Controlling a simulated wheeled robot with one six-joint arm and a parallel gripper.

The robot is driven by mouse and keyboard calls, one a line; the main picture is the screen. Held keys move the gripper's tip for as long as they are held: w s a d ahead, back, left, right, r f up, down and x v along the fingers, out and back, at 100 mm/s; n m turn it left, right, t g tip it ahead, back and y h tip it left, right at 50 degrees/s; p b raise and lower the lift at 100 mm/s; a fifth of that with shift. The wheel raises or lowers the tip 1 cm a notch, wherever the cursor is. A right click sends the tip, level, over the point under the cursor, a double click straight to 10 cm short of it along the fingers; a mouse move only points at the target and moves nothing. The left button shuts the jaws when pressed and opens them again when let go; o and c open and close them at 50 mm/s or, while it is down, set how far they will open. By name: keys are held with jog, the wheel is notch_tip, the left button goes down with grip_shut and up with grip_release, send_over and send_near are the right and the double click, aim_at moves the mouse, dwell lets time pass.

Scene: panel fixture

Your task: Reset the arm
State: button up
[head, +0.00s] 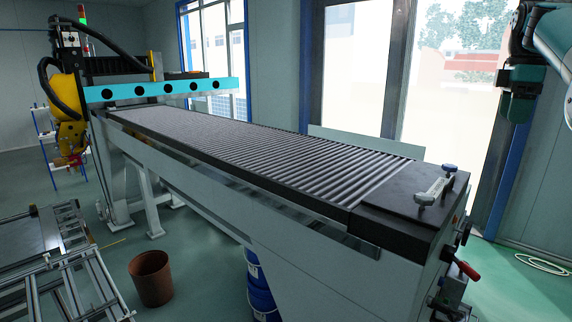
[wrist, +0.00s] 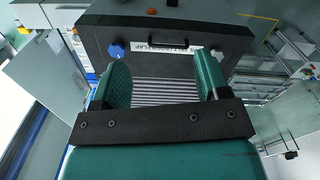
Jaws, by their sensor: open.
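My arm (head: 551,42) shows at the upper right edge of the head view, raised clear of the machine; part of it is cut off by the frame. In the wrist view my gripper (wrist: 163,68) is open, its two green fingers wide apart with nothing between them. Beyond the fingers lies a dark panel (wrist: 213,35) with a handle, a label, a blue knob (wrist: 117,50) and a pale knob. The fingers appear apart from the panel. The panel (head: 398,190) also shows at the near end of the roller bed in the head view.
A long roller bed (head: 250,140) runs away from the panel to a turquoise crossbar (head: 160,89) and a yellow machine head (head: 66,100). A red-handled lever (head: 467,270) juts from the near end. A brown bin (head: 152,278) and blue drum (head: 260,285) stand on the floor.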

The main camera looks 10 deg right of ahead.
jog(key=s+a+f, duration=0.2)
jog(key=a, duration=0.7)
jog(key=s+a+f+m, duration=0.1)
jog(key=s+a+f, duration=0.15)
jog(key=a, duration=0.55)
jog(key=s+a+f, duration=0.1)
jog(key=s+a, duration=0.2)
jog(key=a, duration=0.6)
jog(key=s+a+f+m+y, duration=0.1)
jog(key=s+a+f, duration=0.3)
jog(key=s, duration=0.4)
jog(key=s+a+f+m+y, duration=0.1)
jog(key=s+a+f+y, duration=0.1)
jog(key=s+a+f, duration=0.45)
jog(key=s+a+f+m+y, duration=0.1)
jog(key=s+a, duration=0.2)
jog(key=s, duration=0.6)
notch_tip(320, 180, down, 18)
jog(key=b, duration=1.7)
jog(key=shift+d+r, duration=0.15)
jog(key=shift+r, duration=0.1)
jog(key=shift+c, duration=0.5)
